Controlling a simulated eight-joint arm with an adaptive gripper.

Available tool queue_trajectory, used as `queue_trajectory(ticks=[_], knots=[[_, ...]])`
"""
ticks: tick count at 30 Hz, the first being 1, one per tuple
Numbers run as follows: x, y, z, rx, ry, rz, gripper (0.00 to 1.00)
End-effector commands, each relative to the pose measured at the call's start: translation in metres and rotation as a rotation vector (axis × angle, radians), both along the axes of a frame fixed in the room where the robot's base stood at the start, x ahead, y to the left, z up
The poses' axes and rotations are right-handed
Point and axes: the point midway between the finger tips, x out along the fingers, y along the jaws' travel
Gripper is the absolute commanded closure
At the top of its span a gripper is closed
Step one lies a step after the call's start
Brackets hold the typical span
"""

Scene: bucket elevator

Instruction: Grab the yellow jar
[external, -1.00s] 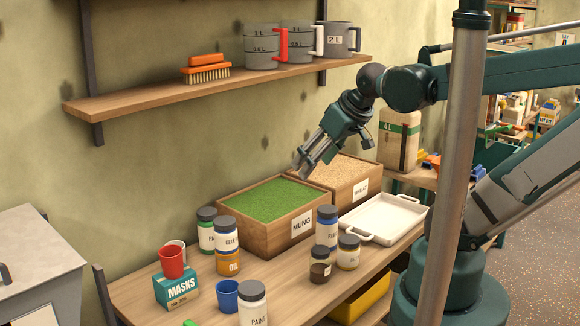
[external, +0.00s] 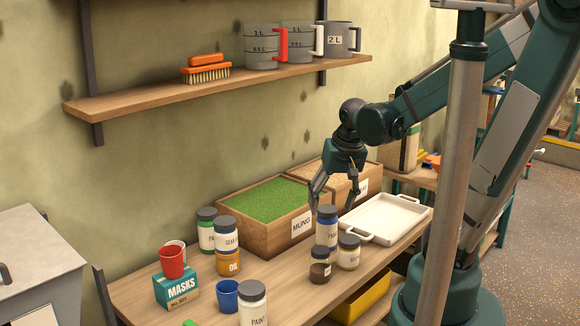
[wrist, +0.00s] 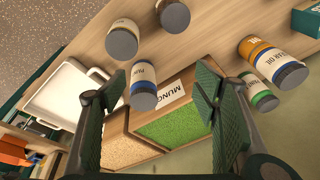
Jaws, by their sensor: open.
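The most yellow jar is the orange-yellow one (external: 229,262) marked OIL, on the bench left of the mung box. A white jar with a blue band (external: 226,238) appears stacked on it. The orange-yellow jar (wrist: 254,48) also shows at upper right in the wrist view. A pale cream jar (external: 348,256) with a grey lid stands near the white tray. In the wrist view that jar (wrist: 143,88) appears between the fingers.
The mung box (external: 258,242) and the white tray (external: 398,240) flank the gripper area. A dark brown jar (external: 320,272) stands in front. A masks box (external: 177,290), a red cup (external: 172,262) and a blue cup (external: 228,295) are left. A shelf (external: 220,85) hangs above.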

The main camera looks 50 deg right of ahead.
Motion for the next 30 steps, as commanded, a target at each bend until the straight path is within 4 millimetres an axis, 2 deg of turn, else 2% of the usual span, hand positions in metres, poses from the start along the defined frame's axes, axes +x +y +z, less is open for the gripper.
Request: queue_trajectory(ticks=[3,18,24,30], knots=[[-0.002,-0.011,-0.022,0.021,0.037,-0.076,0.40],[-0.026,-0.046,-0.102,0.097,0.196,-0.390,0.40],[-0.033,-0.052,-0.118,0.111,0.231,-0.462,0.40],[-0.036,-0.054,-0.122,0.116,0.242,-0.483,0.40]])
